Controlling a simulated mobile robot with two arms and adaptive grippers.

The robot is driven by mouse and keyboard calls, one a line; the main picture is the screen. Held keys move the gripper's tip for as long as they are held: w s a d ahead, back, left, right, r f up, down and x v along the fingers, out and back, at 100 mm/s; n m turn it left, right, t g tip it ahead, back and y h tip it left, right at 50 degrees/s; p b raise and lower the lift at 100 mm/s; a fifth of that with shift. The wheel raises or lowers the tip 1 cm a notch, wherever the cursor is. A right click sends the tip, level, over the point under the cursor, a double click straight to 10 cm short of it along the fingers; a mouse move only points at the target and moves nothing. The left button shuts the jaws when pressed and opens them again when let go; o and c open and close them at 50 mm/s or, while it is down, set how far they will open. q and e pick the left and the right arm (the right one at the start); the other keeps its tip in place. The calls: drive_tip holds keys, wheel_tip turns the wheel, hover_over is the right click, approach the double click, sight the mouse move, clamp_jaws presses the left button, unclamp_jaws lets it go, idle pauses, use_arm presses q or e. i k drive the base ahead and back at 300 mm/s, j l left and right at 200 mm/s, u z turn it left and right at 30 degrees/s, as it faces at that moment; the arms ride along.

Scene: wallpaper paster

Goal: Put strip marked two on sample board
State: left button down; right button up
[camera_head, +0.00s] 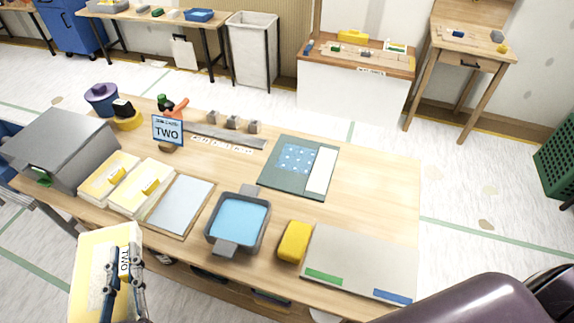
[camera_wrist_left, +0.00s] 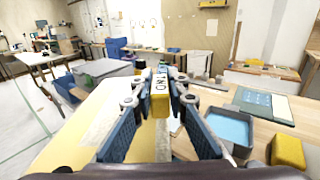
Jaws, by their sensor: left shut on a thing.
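My left gripper (camera_head: 124,283) is shut on the yellow tab of a cream and yellow strip marked TWO (camera_head: 88,272), held in front of the table's left front edge. In the left wrist view the lettered tab (camera_wrist_left: 160,92) sits between the fingers, with the pale strip (camera_wrist_left: 90,120) beyond and to the left. Two similar strips (camera_head: 105,180) (camera_head: 140,190) with yellow tabs lie on the table. A pale framed board (camera_head: 181,204) lies to their right. I cannot tell which board is the sample board. My right gripper is out of view.
A sign reading TWO (camera_head: 167,130) stands at the back. A blue-filled tray (camera_head: 238,220), yellow sponge (camera_head: 295,241), grey board (camera_head: 358,262) and green board (camera_head: 273,178) with blue and white pieces are to the right. A grey box (camera_head: 62,145) stands left.

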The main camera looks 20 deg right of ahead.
sight(295, 163)
drive_tip(key=k+l+z, duration=0.15)
drive_tip(key=k+l, duration=0.2)
drive_tip(key=k+l+z, duration=0.1)
drive_tip(key=k+l, duration=0.25)
drive_tip(key=l, duration=0.25)
drive_tip(key=i+l+z, duration=0.1)
drive_tip(key=l, duration=0.25)
drive_tip(key=i+l+z, duration=0.1)
drive_tip(key=i+l, duration=0.35)
drive_tip(key=l, duration=0.2)
drive_tip(key=i+z, duration=0.1)
drive_tip(key=i, duration=0.1)
